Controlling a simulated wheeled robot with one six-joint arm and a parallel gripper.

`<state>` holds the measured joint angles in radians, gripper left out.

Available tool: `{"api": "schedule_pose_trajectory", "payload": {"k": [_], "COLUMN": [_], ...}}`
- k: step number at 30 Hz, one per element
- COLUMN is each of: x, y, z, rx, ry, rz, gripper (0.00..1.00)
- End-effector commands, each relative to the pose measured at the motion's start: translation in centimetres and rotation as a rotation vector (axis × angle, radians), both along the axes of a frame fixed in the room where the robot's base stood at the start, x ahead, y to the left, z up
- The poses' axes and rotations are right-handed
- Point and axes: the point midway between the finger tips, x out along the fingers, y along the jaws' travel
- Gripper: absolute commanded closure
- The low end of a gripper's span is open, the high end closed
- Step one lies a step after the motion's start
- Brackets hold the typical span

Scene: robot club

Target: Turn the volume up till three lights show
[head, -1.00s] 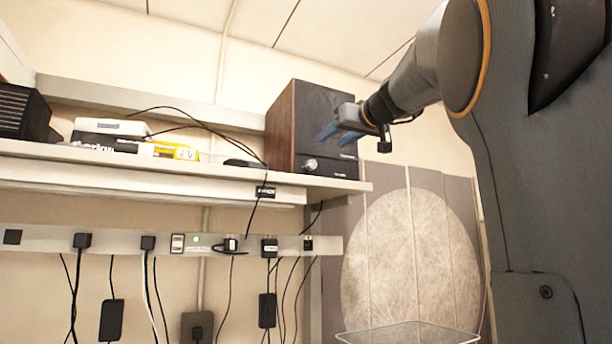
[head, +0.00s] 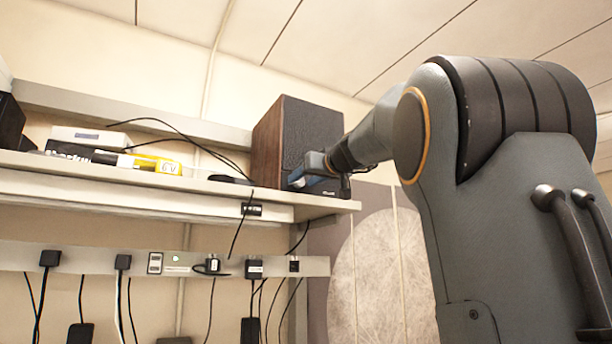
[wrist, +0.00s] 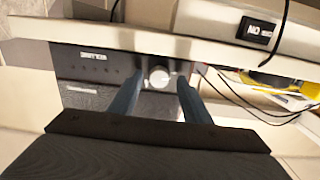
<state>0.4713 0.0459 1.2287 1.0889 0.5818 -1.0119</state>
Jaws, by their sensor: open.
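The speaker (head: 281,138), with a wood side and dark front, stands at the right end of the shelf. My gripper (head: 304,177) is at its lower front, and the knob is hidden behind it in the head view. In the wrist view the silver volume knob (wrist: 159,77) shows between the two blue fingers of my open gripper (wrist: 158,84), one on each side. I cannot tell whether they touch it. A row of small dots (wrist: 105,71), probably the lights, is left of the knob in that view; none looks lit.
The shelf (head: 120,172) holds a white box (head: 88,138), a yellow device (head: 150,163) and a flat dark item (head: 231,179) with cables left of the speaker. A power strip (head: 130,258) with plugs runs below. The shelf edge (wrist: 130,38) is close to the fingers.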

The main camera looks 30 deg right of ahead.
Motion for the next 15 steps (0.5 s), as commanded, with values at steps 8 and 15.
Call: {"api": "schedule_pose_trajectory", "payload": {"k": [8, 15], "x": [0.63, 0.58], "y": [-0.14, -0.21], "z": [-0.09, -0.08], "rx": [0.0, 0.0], "ry": [0.0, 0.0], "rz": [-0.002, -0.003], "gripper": [0.56, 0.8]}}
